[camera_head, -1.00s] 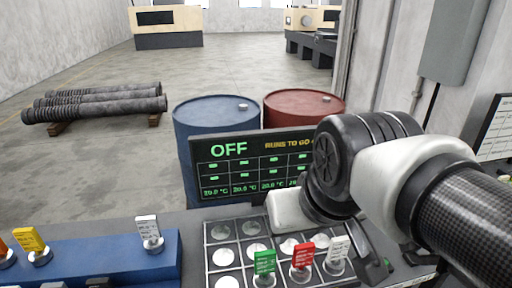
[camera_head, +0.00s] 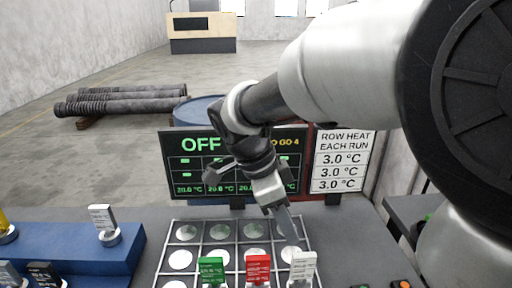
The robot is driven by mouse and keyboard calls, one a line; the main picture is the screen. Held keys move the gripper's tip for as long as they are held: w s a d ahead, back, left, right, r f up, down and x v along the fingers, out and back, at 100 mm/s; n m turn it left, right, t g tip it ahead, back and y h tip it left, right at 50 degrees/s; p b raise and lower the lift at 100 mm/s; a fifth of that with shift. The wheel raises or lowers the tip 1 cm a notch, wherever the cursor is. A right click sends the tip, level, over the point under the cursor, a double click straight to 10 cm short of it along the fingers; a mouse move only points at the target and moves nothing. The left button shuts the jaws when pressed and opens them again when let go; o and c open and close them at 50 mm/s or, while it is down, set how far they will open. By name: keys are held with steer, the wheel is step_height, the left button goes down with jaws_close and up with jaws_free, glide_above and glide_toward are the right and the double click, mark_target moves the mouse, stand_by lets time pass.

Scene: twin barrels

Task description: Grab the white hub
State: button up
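Two white-tagged pieces with round metal bases are in view. One white hub (camera_head: 302,267) stands in the right column of the gridded tray (camera_head: 165,250), at the end of a row with a green and a red one. Another white-tagged piece (camera_head: 103,220) stands on the blue block at the left. My gripper (camera_head: 248,208) hangs above the back of the tray, its fingers spread and nothing seen between them. One finger reaches down near the tray's back right, behind the white hub and apart from its tag. The front of the tray is cut off by the picture edge.
The green hub (camera_head: 211,270) and red hub (camera_head: 258,268) stand close to the left of the white one. A display panel reading OFF (camera_head: 182,165) and a row-heat sign (camera_head: 340,160) stand behind the tray. The blue block (camera_head: 65,235) is at the left.

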mark_target(303, 258)
steer(key=shift+m, duration=0.4)
steer(key=x, duration=1.2)
steer(key=shift+w+d+f+b, duration=0.1)
steer(key=shift+w+f+b, duration=0.1)
steer(key=shift+b, duration=0.15)
steer(key=shift+w+x, duration=0.15)
steer(key=shift+x, duration=1.25)
steer(key=shift+w+x, duration=0.15)
steer(key=shift+x, duration=1.25)
steer(key=shift+d+r, duration=0.1)
steer(key=shift+d, duration=0.05)
jaws_close()
steer(key=shift+w, duration=0.1)
